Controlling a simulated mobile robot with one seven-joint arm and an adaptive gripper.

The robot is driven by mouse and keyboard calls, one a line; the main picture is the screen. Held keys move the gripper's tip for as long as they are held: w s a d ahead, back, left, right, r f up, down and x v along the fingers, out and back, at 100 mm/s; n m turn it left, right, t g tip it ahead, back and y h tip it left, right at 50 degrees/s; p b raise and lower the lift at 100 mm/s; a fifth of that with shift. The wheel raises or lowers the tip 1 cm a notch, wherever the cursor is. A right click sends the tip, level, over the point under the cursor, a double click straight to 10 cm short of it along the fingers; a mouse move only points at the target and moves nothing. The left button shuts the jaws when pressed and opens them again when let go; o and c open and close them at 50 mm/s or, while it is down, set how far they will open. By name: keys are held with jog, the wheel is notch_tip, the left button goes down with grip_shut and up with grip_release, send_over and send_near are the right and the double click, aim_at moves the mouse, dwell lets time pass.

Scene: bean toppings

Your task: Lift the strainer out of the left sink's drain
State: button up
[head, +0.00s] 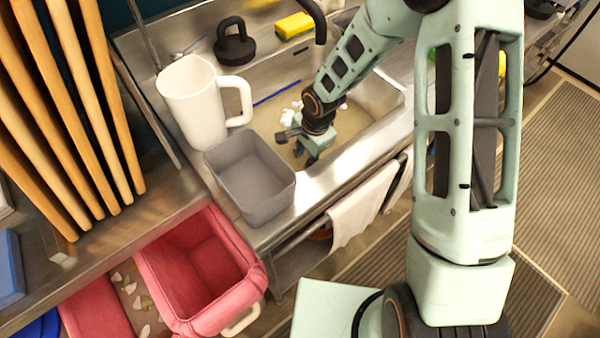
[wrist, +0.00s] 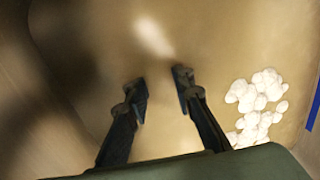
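The sink (head: 376,92) is a steel basin with murky brown liquid or a brown bottom in it. I cannot make out the strainer or the drain in either view. My gripper (head: 305,158) reaches down into the sink near its front side. In the wrist view my gripper (wrist: 160,84) has its two dark fingers apart over the brown surface, with nothing between them. A pale bright streak shows on that surface just beyond the fingertips. White clumps (wrist: 258,105), like foam, lie to the right of the fingers. The head view shows part of them beside my gripper.
A blue stick (head: 277,92) lies in the sink. A white mug (head: 192,100) and a grey bin (head: 250,178) stand left of the sink. A black weight (head: 235,48) and a yellow sponge (head: 294,25) are behind it. A dark faucet (head: 319,22) hangs over the basin.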

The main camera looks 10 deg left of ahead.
aim_at(300, 167)
jog(key=shift+w+a+f, duration=0.1)
jog(key=shift+a+f, duration=0.1)
jog(key=shift+f, duration=0.8)
jog(key=shift+a+f, duration=0.25)
jog(key=shift+f, duration=0.8)
jog(key=shift+w+a+f, duration=0.1)
jog(key=shift+a+f, duration=0.1)
jog(key=shift+f, duration=0.8)
jog(key=shift+c, duration=0.4)
grip_shut()
